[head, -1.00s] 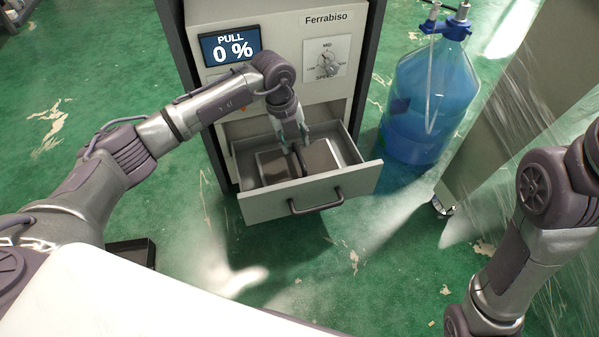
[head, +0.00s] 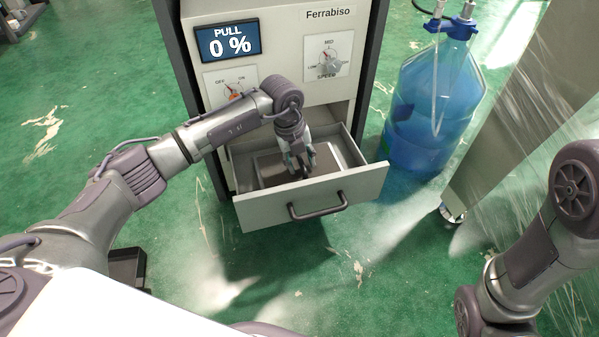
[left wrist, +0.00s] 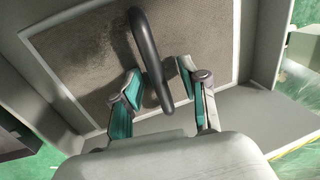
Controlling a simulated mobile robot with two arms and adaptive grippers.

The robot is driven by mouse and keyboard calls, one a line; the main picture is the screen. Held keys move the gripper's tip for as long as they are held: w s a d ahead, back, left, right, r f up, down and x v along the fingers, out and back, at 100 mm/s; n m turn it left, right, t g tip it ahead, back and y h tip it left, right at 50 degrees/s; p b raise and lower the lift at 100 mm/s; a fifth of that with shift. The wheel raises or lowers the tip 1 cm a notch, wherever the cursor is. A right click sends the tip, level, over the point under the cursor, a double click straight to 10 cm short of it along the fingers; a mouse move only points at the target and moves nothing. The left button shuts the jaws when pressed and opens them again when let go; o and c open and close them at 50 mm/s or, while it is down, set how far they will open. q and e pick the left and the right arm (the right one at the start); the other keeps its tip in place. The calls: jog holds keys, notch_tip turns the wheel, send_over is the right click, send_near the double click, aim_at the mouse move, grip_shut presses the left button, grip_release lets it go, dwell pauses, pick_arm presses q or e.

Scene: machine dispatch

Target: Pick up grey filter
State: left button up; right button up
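The grey filter (head: 270,165) lies in the open drawer (head: 262,213) of the machine. It has a brownish-grey mesh face, a pale frame and a dark bar handle, and its mesh also shows in the left wrist view (left wrist: 85,62). My left gripper (head: 303,168) reaches down into the drawer over the filter and hides part of it. In the left wrist view its teal-padded fingers (left wrist: 158,88) are apart, one on each side of the dark handle (left wrist: 147,50), with gaps visible. My right gripper is out of view; only the right arm shows.
The machine (head: 280,75) has a display reading PULL 0 %, and knobs above the drawer. A blue bottle (head: 425,105) stands to its right, beside a large panel on a caster (head: 510,120). A dark tray (head: 127,268) lies on the green floor at lower left.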

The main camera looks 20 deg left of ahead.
pick_arm(q)
grip_shut()
jog(key=shift+r, duration=0.1)
